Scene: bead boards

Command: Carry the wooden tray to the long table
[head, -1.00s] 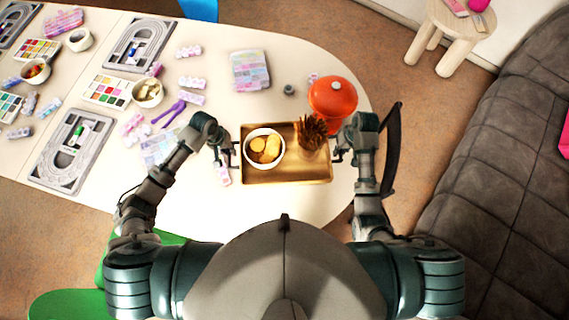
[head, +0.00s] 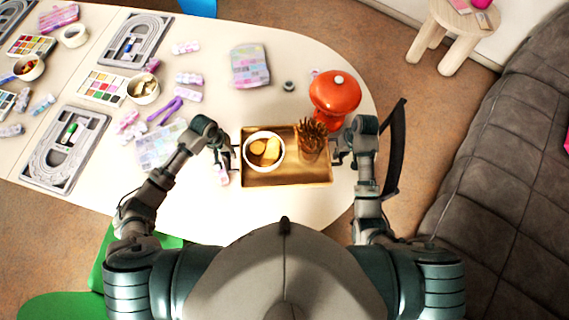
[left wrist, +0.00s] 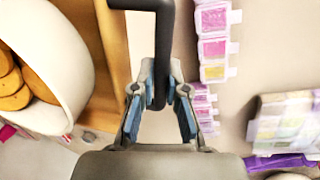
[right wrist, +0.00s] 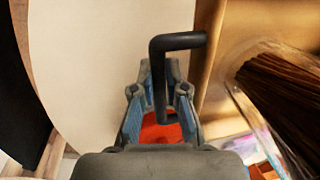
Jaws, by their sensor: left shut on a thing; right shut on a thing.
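The wooden tray (head: 285,179) is level in front of my chest, over the rounded end of the long white table (head: 300,215). Whether it touches the table I cannot tell. It carries a white bowl (head: 264,152) of round tan pieces on the left and a glass of thin brown sticks (head: 311,142) on the right. My left gripper (head: 232,160) is shut on the tray's left black handle (left wrist: 150,5). My right gripper (head: 340,158) is shut on its right black handle (right wrist: 180,41). Both grips also show in the left wrist view (left wrist: 160,88) and right wrist view (right wrist: 160,88).
Bead boards (head: 65,148), paint palettes, bowls and bead boxes (head: 249,66) crowd the table's left. A grey sofa (head: 500,190) and small stool (head: 456,35) stand right. A green chair (head: 65,305) is at lower left.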

